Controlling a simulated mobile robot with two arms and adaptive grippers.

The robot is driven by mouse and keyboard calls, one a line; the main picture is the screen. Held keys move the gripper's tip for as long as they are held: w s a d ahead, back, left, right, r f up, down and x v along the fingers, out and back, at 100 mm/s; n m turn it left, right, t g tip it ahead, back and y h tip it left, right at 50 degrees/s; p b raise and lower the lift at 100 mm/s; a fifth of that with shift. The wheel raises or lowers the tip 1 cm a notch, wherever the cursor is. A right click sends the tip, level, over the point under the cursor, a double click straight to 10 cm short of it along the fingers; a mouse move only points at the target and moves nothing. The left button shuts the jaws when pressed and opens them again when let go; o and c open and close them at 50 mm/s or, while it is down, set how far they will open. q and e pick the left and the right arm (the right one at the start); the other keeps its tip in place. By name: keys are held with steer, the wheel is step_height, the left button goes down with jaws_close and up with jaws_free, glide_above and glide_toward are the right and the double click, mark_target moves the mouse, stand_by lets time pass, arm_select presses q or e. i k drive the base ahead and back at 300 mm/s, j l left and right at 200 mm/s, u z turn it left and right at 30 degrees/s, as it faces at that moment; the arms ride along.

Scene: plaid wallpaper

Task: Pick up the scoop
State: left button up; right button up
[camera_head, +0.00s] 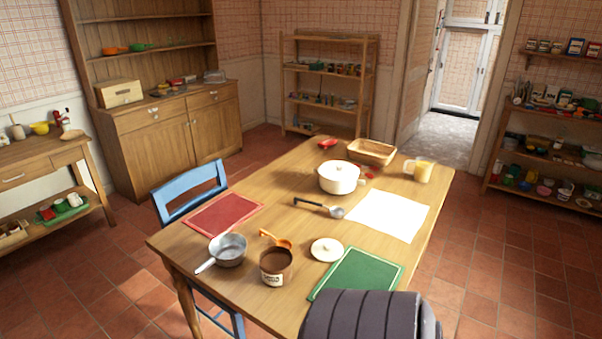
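A small orange scoop (276,239) lies on the wooden table (285,185), between the grey saucepan and the brown canister. Its handle points up and left, and its bowl is at the lower right. A ladle-like utensil (319,208) with a dark handle and grey bowl lies farther back, in front of the white pot. A brown canister (276,268) with a pale label and dark contents stands just in front of the orange scoop. Neither gripper shows. A dark ribbed part, which seems to be my arm, covers the table's near right corner.
Around the scoop are the saucepan (229,250), a white lid (327,249), a green board (357,273) and a red mat (224,215). A blue chair (189,190) stands left.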

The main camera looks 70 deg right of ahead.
mark_target(288, 243)
steer(key=i+z, duration=0.3)
steer(key=z, duration=0.15)
steer(key=i+z, duration=0.25)
steer(key=z, duration=0.2)
steer(key=i+j+z, duration=0.1)
steer(key=i+z, duration=0.2)
steer(key=z, duration=0.15)
steer(key=i+j+z, duration=0.25)
steer(key=z, duration=0.2)
steer(key=i+j+z, duration=0.2)
steer(key=z, duration=0.25)
